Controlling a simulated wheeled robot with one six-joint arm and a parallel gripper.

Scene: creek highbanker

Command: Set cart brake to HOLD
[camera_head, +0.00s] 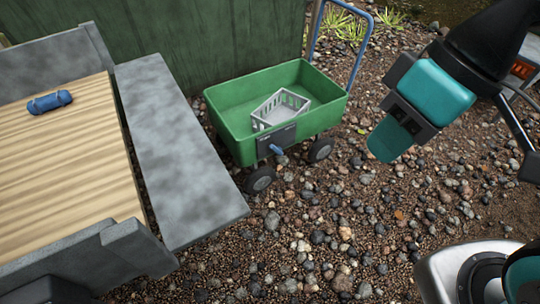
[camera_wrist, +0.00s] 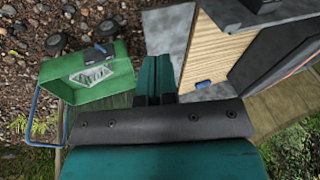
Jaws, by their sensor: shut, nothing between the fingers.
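The green cart (camera_head: 226,121) stands on the gravel in the middle of the head view. The panel's marks are too small to read, so the lever's setting cannot be told. In the wrist view the cart (camera_wrist: 110,73) is at the left, with the dark panel (camera_wrist: 97,52) on its upper side. My gripper (camera_head: 383,142) is shut and empty, in the air to the right of the cart and apart from it. Its teal fingers (camera_wrist: 157,72) lie together in the wrist view.
A white slotted basket (camera_head: 282,108) sits in the cart. The cart's blue handle (camera_head: 363,50) rises behind it. A grey ledge (camera_head: 175,150) and a wooden deck (camera_head: 70,170) with a blue roll (camera_head: 50,102) are at the left. Open gravel (camera_head: 340,220) lies in front.

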